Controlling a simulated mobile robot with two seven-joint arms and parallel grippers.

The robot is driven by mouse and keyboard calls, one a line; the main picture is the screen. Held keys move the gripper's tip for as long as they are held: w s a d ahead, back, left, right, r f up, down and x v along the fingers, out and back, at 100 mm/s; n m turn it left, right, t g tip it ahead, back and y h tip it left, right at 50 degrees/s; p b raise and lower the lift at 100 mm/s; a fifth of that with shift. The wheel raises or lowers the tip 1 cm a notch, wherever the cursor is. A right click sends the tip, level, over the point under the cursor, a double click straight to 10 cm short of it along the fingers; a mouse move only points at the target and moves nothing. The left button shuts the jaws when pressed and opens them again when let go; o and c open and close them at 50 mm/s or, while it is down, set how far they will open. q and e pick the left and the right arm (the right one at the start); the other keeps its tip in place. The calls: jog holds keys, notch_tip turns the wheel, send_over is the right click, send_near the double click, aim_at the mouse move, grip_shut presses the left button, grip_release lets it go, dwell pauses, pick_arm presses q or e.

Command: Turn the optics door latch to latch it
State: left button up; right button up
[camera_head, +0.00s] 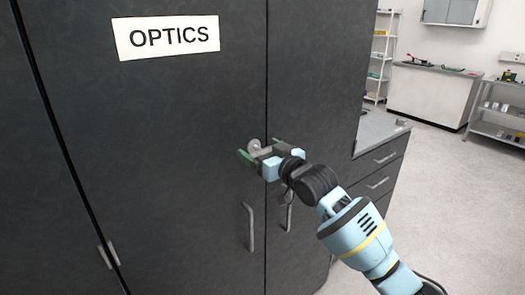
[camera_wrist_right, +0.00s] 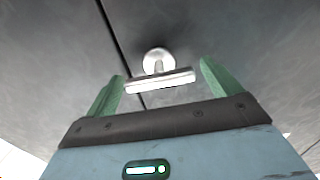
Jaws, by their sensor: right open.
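The optics door (camera_head: 190,110) is a dark grey cabinet door with a white OPTICS label (camera_head: 167,37). Its latch (camera_head: 254,145) is a pale round boss with a short bar, near the seam with the neighbouring door. In the right wrist view the latch bar (camera_wrist_right: 160,83) lies almost level across the picture below the round boss. My right gripper (camera_head: 260,149) is open at the latch, partly hiding it in the head view. My left gripper is not in view.
Bar handles (camera_head: 249,227) and (camera_head: 289,212) stick out below the latch on both sides of the seam. A grey counter with drawers (camera_head: 375,160) stands right of the cabinet. Open floor (camera_head: 450,200) lies farther right, before a white bench (camera_head: 430,95) and shelves.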

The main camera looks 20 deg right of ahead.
jog(key=c, duration=1)
jog(key=m, duration=0.4)
jog(key=shift+m, duration=0.3)
jog(key=m, duration=0.4)
jog(key=shift+d+f+m, duration=0.1)
jog(key=shift+d+m, duration=0.05)
jog(key=shift+m, duration=0.15)
jog(key=m, duration=0.4)
jog(key=shift+f, duration=0.1)
jog(key=shift+m, duration=2.1)
jog(key=shift+d, duration=0.1)
